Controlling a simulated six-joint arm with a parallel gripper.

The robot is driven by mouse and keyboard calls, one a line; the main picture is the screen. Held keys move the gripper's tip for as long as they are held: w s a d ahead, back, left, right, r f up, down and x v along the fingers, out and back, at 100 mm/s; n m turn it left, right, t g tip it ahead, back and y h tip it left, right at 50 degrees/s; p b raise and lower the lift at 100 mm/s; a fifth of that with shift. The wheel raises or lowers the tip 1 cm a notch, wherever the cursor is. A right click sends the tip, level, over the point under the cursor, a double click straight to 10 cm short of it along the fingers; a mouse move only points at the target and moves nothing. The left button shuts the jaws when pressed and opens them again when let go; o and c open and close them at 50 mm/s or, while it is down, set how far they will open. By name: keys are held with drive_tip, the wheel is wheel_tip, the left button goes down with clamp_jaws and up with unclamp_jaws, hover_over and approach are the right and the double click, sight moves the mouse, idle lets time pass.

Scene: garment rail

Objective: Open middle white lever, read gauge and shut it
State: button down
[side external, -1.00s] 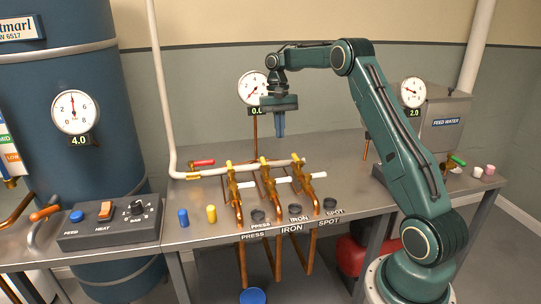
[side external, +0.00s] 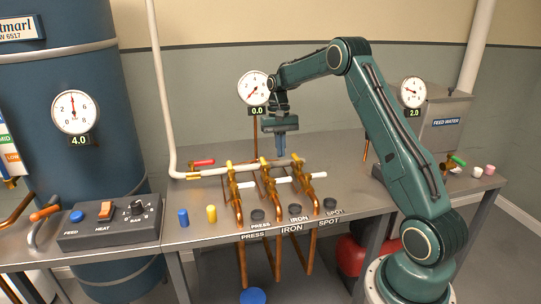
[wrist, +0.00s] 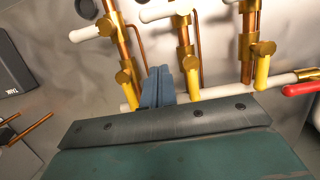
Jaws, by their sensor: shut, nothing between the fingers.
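Three brass valves stand in a row on a white pipe. The middle white lever (side external: 284,180) sticks out sideways from the middle valve (side external: 268,183), above the IRON label. It also shows at the top of the wrist view (wrist: 157,12). My gripper (side external: 281,153) points down with its blue fingers shut and empty, behind the levers near the white pipe. In the wrist view its fingertips (wrist: 158,72) appear between the left and middle valves, beside a yellow handle (wrist: 193,78). The round gauge (side external: 253,88) behind the valves has a display reading 0.0 (side external: 257,111).
Other white levers flank the middle one, with yellow handles (side external: 229,168) behind them. A red handle (side external: 203,162) sits at the left pipe end. Blue (side external: 183,218) and yellow (side external: 211,214) pegs and dark round caps (side external: 294,211) stand at the front. A control box (side external: 108,223) lies left.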

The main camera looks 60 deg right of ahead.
sight(280, 183)
drive_tip(key=s+a+f, duration=0.3)
drive_tip(key=f, duration=0.1)
drive_tip(key=shift+s+a+f, duration=0.15)
drive_tip(key=shift+s+f, duration=0.05)
idle(0.3)
